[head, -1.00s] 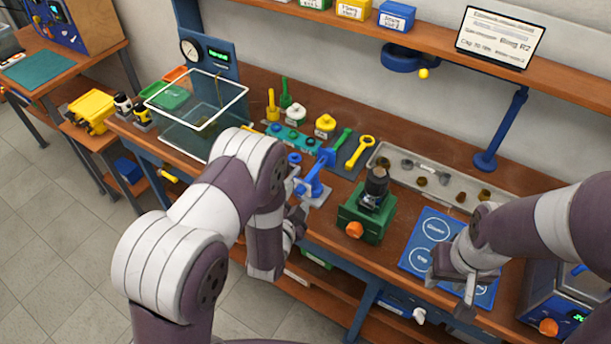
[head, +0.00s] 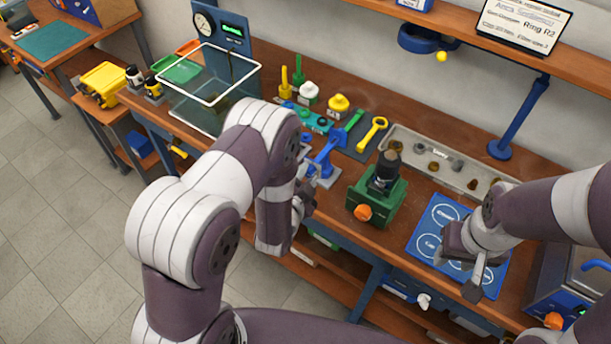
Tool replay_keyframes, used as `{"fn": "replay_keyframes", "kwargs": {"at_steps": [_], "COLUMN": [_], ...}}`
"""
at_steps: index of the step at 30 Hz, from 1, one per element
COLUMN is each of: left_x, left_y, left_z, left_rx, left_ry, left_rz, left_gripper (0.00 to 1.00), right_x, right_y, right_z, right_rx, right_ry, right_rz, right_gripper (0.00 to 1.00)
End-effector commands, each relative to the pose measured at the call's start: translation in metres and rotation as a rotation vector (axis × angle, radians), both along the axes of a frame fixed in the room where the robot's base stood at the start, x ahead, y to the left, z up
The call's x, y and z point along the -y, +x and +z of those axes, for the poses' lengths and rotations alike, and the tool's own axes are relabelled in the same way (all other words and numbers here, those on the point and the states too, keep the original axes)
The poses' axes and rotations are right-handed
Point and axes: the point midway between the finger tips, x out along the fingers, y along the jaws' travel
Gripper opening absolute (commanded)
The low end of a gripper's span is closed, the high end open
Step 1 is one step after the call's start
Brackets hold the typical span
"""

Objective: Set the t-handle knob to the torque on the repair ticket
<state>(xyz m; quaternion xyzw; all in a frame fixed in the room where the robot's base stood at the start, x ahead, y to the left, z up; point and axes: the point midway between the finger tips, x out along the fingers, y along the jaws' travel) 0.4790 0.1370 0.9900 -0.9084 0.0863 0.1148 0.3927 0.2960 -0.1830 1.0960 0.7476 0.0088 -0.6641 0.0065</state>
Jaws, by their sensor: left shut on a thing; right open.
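The repair ticket is likely the text on the tilted screen (head: 525,22) at the top right; I can make out "Ring R2", but no torque value is legible. A blue fixture (head: 325,162) on a grey plate stands near the bench's front edge. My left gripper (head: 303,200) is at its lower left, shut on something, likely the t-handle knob. My forearm and fingers hide the held part, and no scale can be read. My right gripper (head: 458,274) is open and empty over the blue mat (head: 424,222).
A green block with a black top and orange knob (head: 363,212) stands between my grippers. Behind are a metal parts tray (head: 405,141), a yellow ring wrench (head: 372,133) and colored-handled tools. A clear open box (head: 190,108) stands left, before a blue gauge panel (head: 232,57).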

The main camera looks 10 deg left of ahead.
Motion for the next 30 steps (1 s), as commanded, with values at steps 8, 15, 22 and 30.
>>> {"fn": "replay_keyframes", "kwargs": {"at_steps": [8,15,22,30], "left_x": [-0.0014,-0.0033,-0.0054,-0.0071], "left_y": [0.0010,0.0018,0.0024,0.0032], "left_z": [0.0023,0.0032,0.0030,0.0030], "left_rx": [-0.045,-0.118,-0.192,-0.280], "left_ry": [-0.132,-0.336,-0.542,-0.782], "left_rz": [0.001,0.003,0.004,0.002], "left_gripper": [0.00,0.00,0.00,0.00], "right_x": [0.0000,0.0000,0.0000,0.0000], "right_y": [0.0000,0.0000,0.0000,0.0000], "right_z": [0.0026,0.0039,0.0033,0.0018], "right_rx": [0.000,0.000,0.000,0.000], "right_ry": [0.000,0.000,0.000,0.000], "right_rz": [0.000,0.000,0.000,0.000], "right_gripper": [0.43,0.43,0.43,0.43]}}
